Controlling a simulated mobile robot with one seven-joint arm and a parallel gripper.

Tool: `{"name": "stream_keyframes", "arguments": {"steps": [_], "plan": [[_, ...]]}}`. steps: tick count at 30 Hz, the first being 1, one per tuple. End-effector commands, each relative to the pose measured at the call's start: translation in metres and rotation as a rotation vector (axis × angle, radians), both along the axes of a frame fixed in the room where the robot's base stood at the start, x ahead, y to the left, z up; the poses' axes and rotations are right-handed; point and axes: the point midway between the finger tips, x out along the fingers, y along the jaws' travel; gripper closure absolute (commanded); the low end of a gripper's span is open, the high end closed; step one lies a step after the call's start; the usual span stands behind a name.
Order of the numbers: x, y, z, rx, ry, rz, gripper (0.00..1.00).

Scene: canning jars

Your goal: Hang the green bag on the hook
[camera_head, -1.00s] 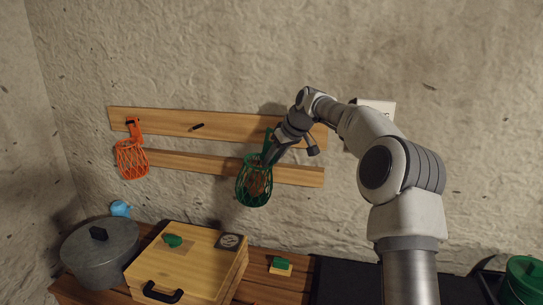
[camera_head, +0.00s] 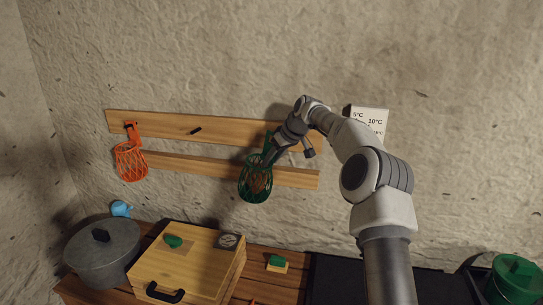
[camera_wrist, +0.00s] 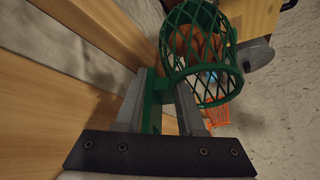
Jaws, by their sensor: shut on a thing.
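The green bag (camera_head: 256,184) is a net basket with a tall strap, in front of the wooden rails on the wall. Something brown shows inside it. My gripper (camera_head: 267,157) is shut on the bag's strap. In the wrist view the green bag (camera_wrist: 208,75) hangs beyond my gripper (camera_wrist: 165,105), with the strap between its fingers. A dark hook (camera_head: 196,130) sticks out of the upper wooden rail (camera_head: 165,123), left of the bag and higher than its net. Whether the strap touches the rail cannot be told.
An orange net bag (camera_head: 131,163) hangs at the left end of the upper rail. Below stand a grey pot (camera_head: 103,262), a wooden box (camera_head: 185,268) with a black handle and a green-topped block (camera_head: 277,262). A white temperature card (camera_head: 371,120) is on the wall.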

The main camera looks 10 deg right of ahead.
Motion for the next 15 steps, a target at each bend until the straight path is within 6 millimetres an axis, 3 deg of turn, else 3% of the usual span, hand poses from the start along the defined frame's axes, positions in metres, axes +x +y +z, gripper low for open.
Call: {"name": "stream_keyframes", "arguments": {"steps": [15], "plan": [[0.016,-0.006,-0.001,0.002,0.0,0.0,1.0]]}}
